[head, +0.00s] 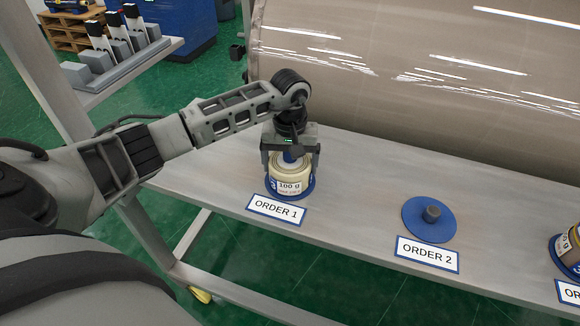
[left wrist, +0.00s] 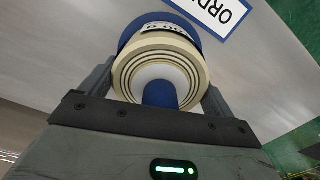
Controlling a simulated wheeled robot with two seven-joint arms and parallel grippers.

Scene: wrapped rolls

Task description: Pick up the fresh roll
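A cream roll (head: 290,179) with a "100 g" label stands upright on a blue round base (head: 308,190) behind the ORDER 1 sign. My left gripper (head: 290,164) is over it, pointing down, with a finger at either side of its upper part. In the left wrist view the roll (left wrist: 186,62) shows end-on between the fingers, with a blue post (left wrist: 160,93) in its core. The fingers are at or very near its sides; whether they press on it cannot be told. My right gripper is not in view.
A blue disc (head: 419,226) with a grey peg and no roll is behind the ORDER 2 sign (head: 428,254). Another roll (head: 573,244) is cut off at the right edge. A large shiny wrapped cylinder (head: 420,70) lies along the back of the grey shelf (head: 365,205).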

